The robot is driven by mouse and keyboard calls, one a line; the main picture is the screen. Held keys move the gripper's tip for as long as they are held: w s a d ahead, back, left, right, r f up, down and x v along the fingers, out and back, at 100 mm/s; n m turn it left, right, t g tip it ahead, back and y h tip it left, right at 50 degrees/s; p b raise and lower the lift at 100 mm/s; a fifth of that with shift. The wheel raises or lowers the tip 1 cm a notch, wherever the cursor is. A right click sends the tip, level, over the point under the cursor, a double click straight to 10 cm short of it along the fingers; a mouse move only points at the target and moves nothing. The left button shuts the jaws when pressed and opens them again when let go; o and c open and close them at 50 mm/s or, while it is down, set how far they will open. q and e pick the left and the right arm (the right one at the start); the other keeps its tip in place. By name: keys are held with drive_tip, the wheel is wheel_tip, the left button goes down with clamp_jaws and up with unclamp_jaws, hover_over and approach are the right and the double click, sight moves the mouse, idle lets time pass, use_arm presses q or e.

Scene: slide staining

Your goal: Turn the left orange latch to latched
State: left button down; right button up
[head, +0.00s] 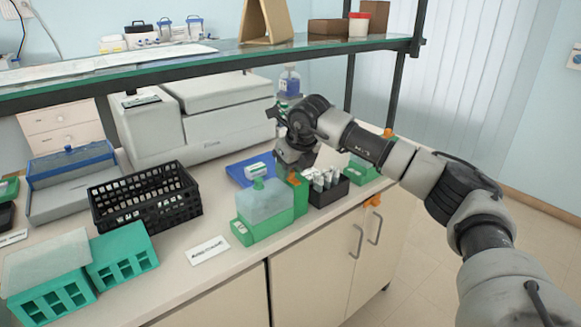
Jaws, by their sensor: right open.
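A small orange latch (294,181) shows at the top of a green block, right beside the green box (272,220) with a translucent grey lid. It is partly hidden, and its turned position is too small to tell. Another orange piece (373,201) is at the counter's front edge, farther right. A third orange piece (388,133) is at the back right, partly behind my right arm. My right gripper (293,167) points down just above the first latch; it is open, and its fingertips are hard to make out. Whether it touches the latch cannot be told. My left gripper is out of view.
A black rack (327,192) of grey-topped items stands right of the green block. A black basket (146,200), teal racks (121,254) and a white label card (208,251) lie to the left. A glass shelf (225,53) hangs above.

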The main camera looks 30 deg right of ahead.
clamp_jaws()
